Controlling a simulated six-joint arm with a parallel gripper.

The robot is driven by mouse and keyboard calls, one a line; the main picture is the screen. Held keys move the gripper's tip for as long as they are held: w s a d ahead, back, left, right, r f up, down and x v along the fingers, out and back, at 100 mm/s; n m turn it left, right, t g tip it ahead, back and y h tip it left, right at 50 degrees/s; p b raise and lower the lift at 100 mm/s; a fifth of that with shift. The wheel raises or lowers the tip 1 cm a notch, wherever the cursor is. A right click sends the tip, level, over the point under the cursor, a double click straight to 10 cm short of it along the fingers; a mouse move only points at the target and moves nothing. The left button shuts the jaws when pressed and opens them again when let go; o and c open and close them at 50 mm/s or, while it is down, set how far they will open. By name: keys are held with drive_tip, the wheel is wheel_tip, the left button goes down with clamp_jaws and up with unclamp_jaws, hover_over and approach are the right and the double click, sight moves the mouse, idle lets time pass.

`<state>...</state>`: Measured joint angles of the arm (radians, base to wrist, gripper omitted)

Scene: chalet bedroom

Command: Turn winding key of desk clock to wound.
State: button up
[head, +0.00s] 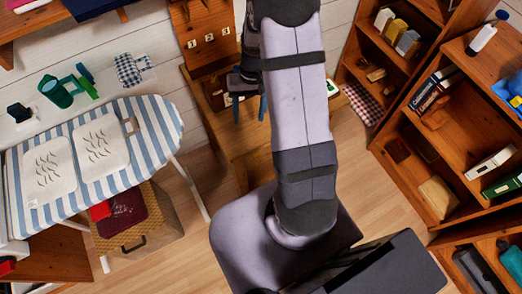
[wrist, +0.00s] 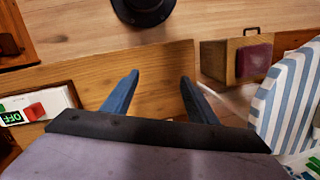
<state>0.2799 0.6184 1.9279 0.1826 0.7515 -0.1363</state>
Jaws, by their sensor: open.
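My gripper (head: 250,112) is over the wooden desk (head: 238,150), its two blue fingers spread apart with nothing between them. The fingers also show in the wrist view (wrist: 159,88), apart over wood. I cannot make out the desk clock or its winding key in either view. My arm covers much of the desk in the head view, and my gripper body covers the lower part of the wrist view.
A white box (wrist: 58,101) with a red part and a green OFF label is left in the wrist view. A striped ironing board (head: 160,125) stands left of the desk, above a basket (head: 160,240). Shelves (head: 460,110) stand at the right.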

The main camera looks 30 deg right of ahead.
drive_tip(key=s+a+f+g+h+b, duration=0.1)
drive_tip(key=s+a+g+b, duration=0.1)
drive_tip(key=s, duration=1)
drive_tip(key=shift+s+a+f+n, duration=0.15)
drive_tip(key=shift+s+a+n, duration=0.15)
drive_tip(key=shift+s+a, duration=0.1)
